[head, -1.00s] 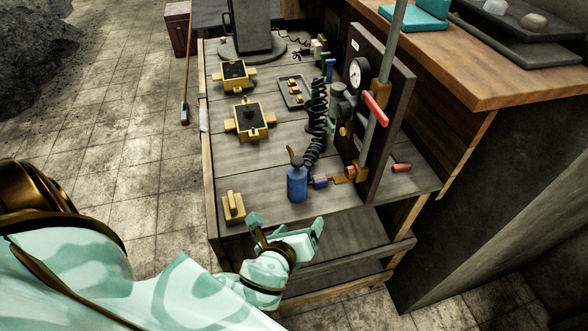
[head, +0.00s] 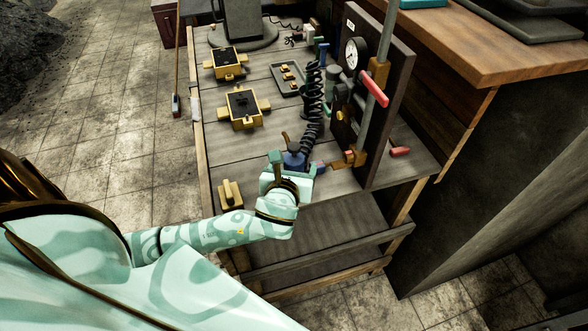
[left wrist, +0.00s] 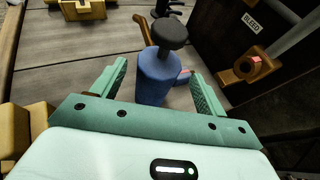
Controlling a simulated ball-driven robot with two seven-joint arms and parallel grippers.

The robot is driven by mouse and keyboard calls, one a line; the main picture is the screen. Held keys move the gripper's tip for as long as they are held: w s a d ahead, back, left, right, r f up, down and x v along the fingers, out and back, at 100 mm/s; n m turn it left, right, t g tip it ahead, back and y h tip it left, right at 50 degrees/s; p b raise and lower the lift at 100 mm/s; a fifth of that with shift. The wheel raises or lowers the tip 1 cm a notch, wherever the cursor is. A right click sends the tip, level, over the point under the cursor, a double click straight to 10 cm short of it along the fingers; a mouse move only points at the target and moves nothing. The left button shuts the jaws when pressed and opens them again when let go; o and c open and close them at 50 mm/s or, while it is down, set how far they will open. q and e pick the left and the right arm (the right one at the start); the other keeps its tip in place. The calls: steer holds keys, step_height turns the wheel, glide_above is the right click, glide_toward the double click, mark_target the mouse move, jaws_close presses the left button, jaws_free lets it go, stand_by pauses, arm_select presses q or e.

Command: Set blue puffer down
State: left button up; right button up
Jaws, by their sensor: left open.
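The blue puffer (head: 293,158) stands upright on the wooden bench near its front edge. In the left wrist view the puffer (left wrist: 156,78) shows its blue body and dark round cap. My left gripper (head: 290,165) is open, with its two green fingers (left wrist: 158,88) on either side of the puffer and gaps between them and its body. In the head view the gripper hides the puffer's lower part. My right gripper is not in view.
A yellow block (head: 230,194) sits left of the gripper. A black coiled hose (head: 312,105) and a dark gauge panel (head: 388,90) stand to the right. Bare bench top lies left of the puffer.

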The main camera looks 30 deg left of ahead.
arm_select(q)
steer(key=x, duration=0.5)
steer(key=shift+a+r+b, duration=0.15)
steer(key=shift+r+b, duration=0.1)
steer(key=shift+b, duration=0.15)
steer(key=shift+s+r, duration=0.1)
steer(key=c, duration=1.3)
steer(key=shift+c, duration=0.2)
